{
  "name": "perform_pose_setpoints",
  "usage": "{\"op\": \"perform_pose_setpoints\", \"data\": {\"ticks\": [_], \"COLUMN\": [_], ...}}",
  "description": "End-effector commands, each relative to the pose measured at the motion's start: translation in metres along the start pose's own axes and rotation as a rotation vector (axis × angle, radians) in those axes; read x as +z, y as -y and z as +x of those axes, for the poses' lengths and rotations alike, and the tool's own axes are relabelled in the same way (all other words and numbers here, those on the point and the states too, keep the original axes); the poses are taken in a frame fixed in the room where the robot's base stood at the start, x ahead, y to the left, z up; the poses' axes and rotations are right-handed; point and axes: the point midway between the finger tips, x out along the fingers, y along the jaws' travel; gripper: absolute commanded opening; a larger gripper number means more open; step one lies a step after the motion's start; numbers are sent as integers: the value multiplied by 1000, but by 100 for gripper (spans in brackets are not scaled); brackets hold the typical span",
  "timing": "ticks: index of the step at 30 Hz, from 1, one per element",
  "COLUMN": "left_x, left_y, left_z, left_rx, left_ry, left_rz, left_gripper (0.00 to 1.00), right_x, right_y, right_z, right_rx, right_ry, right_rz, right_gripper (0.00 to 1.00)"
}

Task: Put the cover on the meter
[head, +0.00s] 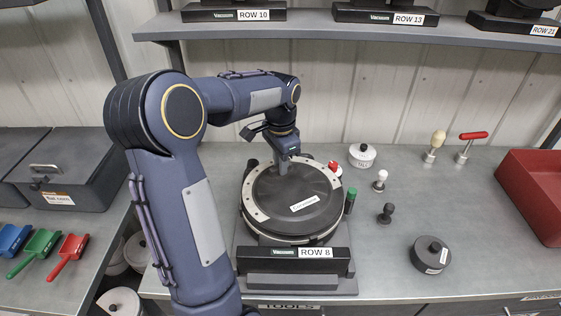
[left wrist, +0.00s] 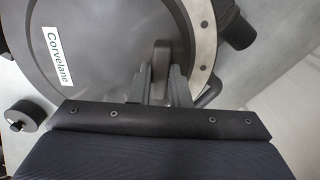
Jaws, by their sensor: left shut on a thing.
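The dark round cover (head: 272,192), labelled "Corvelane", lies over the seed meter (head: 262,238) behind the ROW 8 plate. A pale dotted ring shows along its left and far edges. I cannot tell whether the cover is fully seated. My left gripper (head: 283,169) is above the cover's far part, pointing down, shut on the cover's raised grip. The left wrist view shows the fingers (left wrist: 162,78) on either side of that grip, with the cover (left wrist: 105,45) below. The fingers hide part of the grip. My right gripper is out of view.
A red-and-white knob (head: 335,168) and a green cylinder (head: 350,200) stand close to the meter's right side. A white lidded pot (head: 362,155), a black round weight (head: 431,254) and several small handled tools stand further right. A red bin (head: 535,190) is at far right. A shelf (head: 330,27) hangs above.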

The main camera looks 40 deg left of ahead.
Motion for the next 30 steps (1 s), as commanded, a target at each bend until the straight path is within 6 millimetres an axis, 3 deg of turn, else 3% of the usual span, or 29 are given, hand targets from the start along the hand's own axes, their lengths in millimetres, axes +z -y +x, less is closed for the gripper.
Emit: {"op": "perform_pose_setpoints", "data": {"ticks": [8, 9, 15, 30], "left_x": [0, 0, 0, 0], "left_y": [0, 0, 0, 0], "left_z": [1, 0, 0, 0], "left_rx": [1, 1, 1, 1], "left_ry": [1, 1, 1, 2], "left_rz": [0, 0, 0, 0], "left_gripper": [0, 19, 42, 38], "right_x": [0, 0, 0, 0], "right_y": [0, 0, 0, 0], "right_z": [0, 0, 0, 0], "right_rx": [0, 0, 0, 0], "right_ry": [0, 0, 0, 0], "right_rz": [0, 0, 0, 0], "right_gripper": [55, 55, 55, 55]}}
